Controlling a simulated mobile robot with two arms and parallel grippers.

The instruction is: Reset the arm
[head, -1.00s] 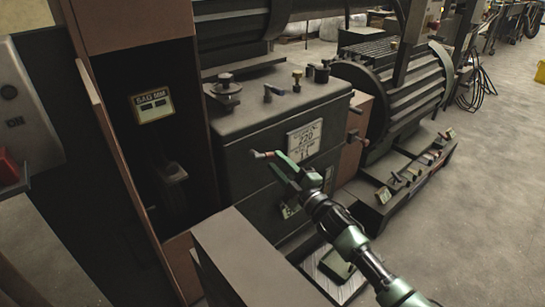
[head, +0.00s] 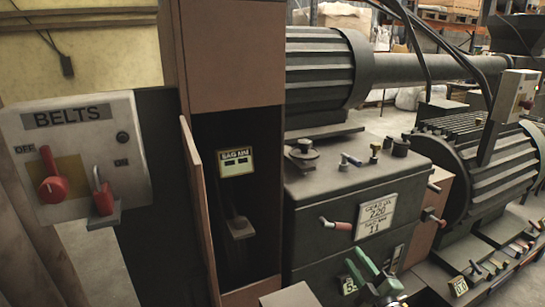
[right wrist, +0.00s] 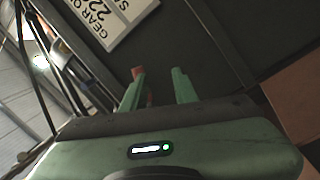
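My right gripper (head: 358,268) is at the bottom of the head view, in front of the dark machine box (head: 300,215). Its green fingers stand apart with nothing held between them. It is below and to the right of a lever with a reddish grip (head: 341,226), apart from it in the picture. In the right wrist view the two green fingers (right wrist: 157,88) are also spread. A small reddish piece shows behind the left finger, partly hidden. My left gripper is not in view.
A BELTS switch box (head: 78,150) with red handles is at the left. A brown cabinet (head: 232,60) with an open recess stands beside it. A ribbed motor (head: 490,175) and a base with several small levers are at the right.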

